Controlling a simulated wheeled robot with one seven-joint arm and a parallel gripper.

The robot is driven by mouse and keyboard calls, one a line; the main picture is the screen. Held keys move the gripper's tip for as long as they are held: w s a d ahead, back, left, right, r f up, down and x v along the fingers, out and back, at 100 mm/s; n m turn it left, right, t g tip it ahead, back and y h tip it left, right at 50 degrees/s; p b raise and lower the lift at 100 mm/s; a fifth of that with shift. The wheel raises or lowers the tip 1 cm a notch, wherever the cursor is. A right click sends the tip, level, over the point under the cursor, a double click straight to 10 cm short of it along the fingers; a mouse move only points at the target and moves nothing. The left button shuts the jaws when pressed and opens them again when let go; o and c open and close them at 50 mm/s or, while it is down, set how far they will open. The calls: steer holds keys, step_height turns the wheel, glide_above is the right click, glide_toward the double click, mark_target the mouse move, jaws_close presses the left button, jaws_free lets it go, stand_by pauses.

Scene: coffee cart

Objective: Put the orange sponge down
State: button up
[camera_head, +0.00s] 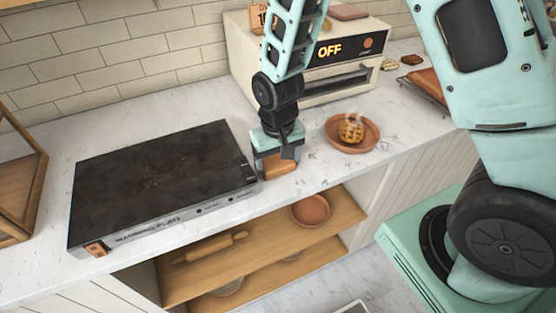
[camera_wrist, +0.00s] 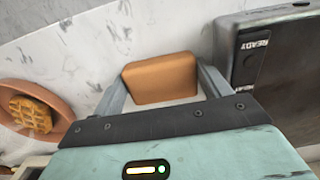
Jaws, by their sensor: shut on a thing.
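The orange sponge (camera_head: 281,168) is a small orange-brown block, held between the fingers of my gripper (camera_head: 276,170) at the counter, close to the right side of the warming plate. In the wrist view the sponge (camera_wrist: 160,78) sits between both grey fingers of my gripper (camera_wrist: 162,84), with marble counter behind it. Whether the sponge touches the counter is hard to tell.
The dark warming plate (camera_head: 160,175) lies to the left of my gripper. A terracotta plate (camera_head: 333,133) with a waffle (camera_head: 351,130) stands to the right. An oven (camera_head: 315,88) reading OFF stands behind. Open shelves (camera_head: 340,222) lie below the counter's front edge.

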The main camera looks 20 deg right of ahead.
mark_target(278, 163)
steer(key=o, duration=0.6)
step_height(278, 163, up, 12)
steer(key=b, duration=0.1)
steer(key=s+a+r+n, duration=0.2)
steer(key=s+a+n, duration=0.1)
steer(key=s, duration=0.6)
steer(key=s+a+r+n, duration=0.2)
steer(key=s+a+n, duration=0.1)
steer(key=s, duration=0.7)
steer(key=shift+s+a+n+y, duration=0.15)
steer(key=shift+n+y, duration=0.15)
steer(key=shift+n, duration=0.6)
